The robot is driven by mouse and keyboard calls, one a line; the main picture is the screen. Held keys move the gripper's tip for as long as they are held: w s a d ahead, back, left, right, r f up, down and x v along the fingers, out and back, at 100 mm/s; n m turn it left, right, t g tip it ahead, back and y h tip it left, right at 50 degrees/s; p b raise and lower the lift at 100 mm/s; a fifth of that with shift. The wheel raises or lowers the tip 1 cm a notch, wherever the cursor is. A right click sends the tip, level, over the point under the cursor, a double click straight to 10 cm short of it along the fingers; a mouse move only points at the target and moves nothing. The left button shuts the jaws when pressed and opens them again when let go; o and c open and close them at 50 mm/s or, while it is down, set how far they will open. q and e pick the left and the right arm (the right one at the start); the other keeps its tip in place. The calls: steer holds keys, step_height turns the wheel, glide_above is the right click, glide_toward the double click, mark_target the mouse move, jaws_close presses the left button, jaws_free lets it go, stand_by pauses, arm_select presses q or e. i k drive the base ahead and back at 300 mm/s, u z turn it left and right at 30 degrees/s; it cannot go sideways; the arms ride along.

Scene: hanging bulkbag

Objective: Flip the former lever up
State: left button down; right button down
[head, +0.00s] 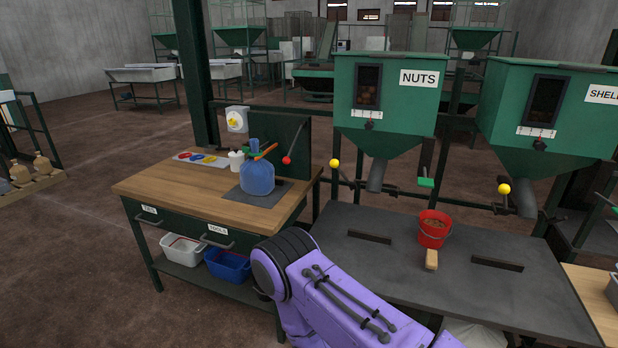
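A lever with a red ball knob (286,160) is on the dark green panel (273,134) at the back right of the wooden workbench (190,192). Its dark rod slopes down to the knob, so the knob is at the low end. A tied blue bag (257,179) stands upright on a dark plate beside the panel, with an orange bar (265,151) at its neck. No frame labels this lever as the former lever. Neither of my grippers shows; only a purple link of my arm rises from the bottom edge, in front of the bench's right side.
The NUTS hopper (386,104) and SHELLS hopper (550,115) hang above a dark table (350,274) holding a red bucket (433,228). Yellow-knobbed levers (334,163) sit below the hoppers. A white cup (236,160) stands left of the bag. The bench's front left is clear.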

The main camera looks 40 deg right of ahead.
mark_target(286, 160)
steer(key=z, duration=2.05)
